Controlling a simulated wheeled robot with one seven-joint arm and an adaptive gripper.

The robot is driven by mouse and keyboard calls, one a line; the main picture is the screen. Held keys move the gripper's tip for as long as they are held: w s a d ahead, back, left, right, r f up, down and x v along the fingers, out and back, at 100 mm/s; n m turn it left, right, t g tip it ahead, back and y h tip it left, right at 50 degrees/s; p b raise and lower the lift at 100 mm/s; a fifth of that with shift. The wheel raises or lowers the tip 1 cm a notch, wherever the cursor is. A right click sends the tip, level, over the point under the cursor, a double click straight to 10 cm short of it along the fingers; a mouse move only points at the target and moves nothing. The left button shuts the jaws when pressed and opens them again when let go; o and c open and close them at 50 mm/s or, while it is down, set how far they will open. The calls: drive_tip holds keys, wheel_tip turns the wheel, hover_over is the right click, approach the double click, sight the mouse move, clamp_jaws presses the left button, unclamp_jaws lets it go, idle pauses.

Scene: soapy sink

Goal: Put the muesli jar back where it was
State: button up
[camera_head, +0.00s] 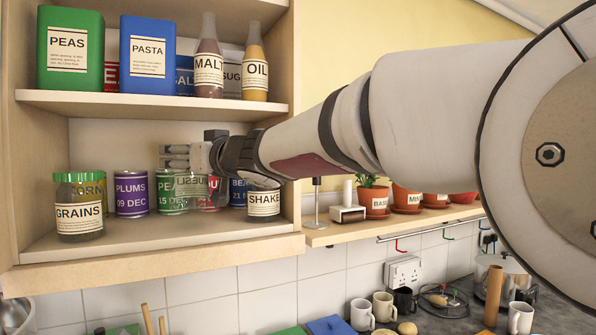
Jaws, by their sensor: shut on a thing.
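My gripper (178,161) reaches from the right into the lower shelf space of the open cupboard. It is shut on the muesli jar (196,202), a clear jar whose label is partly readable. The jar looks upright, in front of several tins. I cannot tell whether its base touches the lower shelf (130,244). My gripper and wrist hide part of the jar and the things behind it.
A green-lidded grains jar (79,222) and a plums tin (131,195) stand left of the held jar. The upper shelf (150,104) is close above my gripper. Bare shelf shows at the front.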

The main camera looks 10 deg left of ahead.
sight(187, 175)
drive_tip(key=shift+w+a, duration=0.3)
drive_tip(key=shift+a, duration=0.2)
drive_tip(key=shift+d+f, duration=0.1)
drive_tip(key=shift+f, duration=1.7)
drive_tip(key=o, duration=1.9)
drive_tip(key=shift+f, duration=0.2)
